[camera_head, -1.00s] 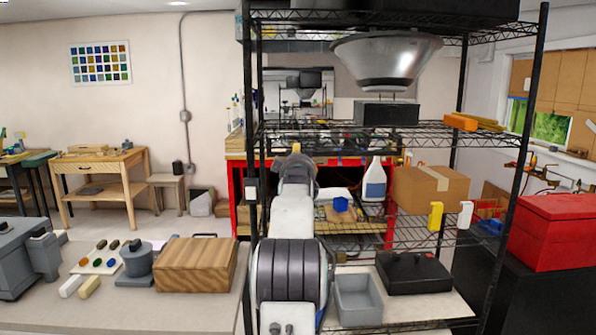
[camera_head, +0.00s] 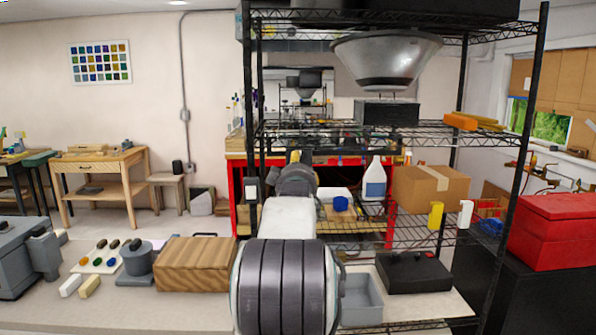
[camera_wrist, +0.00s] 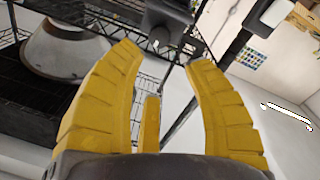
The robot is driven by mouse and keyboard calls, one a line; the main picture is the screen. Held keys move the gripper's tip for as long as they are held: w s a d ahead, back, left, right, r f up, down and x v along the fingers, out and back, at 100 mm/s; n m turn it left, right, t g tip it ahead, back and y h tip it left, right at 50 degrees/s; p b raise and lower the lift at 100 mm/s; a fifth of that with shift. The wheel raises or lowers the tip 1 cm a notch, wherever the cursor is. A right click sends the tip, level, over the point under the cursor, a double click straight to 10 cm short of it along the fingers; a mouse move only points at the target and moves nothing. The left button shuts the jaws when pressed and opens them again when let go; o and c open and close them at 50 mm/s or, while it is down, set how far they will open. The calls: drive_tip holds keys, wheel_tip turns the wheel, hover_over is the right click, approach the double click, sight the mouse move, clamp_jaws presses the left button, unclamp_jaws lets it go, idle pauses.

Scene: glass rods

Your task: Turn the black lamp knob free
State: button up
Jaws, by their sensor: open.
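My gripper (camera_wrist: 164,54) shows in the wrist view, its two yellow fingers spread apart with nothing between them. A black fitting with a rounded dark knob (camera_wrist: 159,37) shows at the top of that view, beyond the fingertips and apart from them; I cannot tell for sure that it is the lamp knob. In the head view the lamp shade (camera_head: 387,62) hangs under the upper shelf.
A black wire rack (camera_head: 525,120) stands ahead, with a cardboard box (camera_head: 430,190), a spray bottle (camera_head: 374,180) and a grey bin (camera_head: 361,300). A wooden box (camera_head: 194,264) is on the left bench. A red toolbox (camera_head: 560,235) is at right.

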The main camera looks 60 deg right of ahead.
idle(0.3)
wheel_tip(320, 180, down, 6)
drive_tip(key=d+r+b, duration=0.1)
drive_tip(key=b, duration=0.2)
drive_tip(key=w+d+r+m+b, duration=0.1)
drive_tip(key=w+d+r+m, duration=0.15)
drive_tip(key=d+r, duration=0.35)
drive_tip(key=shift+m, duration=0.55)
drive_tip(key=shift+w+d+f+p, duration=0.15)
drive_tip(key=shift+w+d+p, duration=1)
drive_tip(key=shift+p, duration=0.85)
drive_tip(key=shift+w+d+f+p, duration=0.1)
drive_tip(key=shift+w+d+p, duration=1)
drive_tip(key=shift+p, duration=0.9)
drive_tip(key=shift+s+d, duration=0.1)
drive_tip(key=shift+d, duration=0.05)
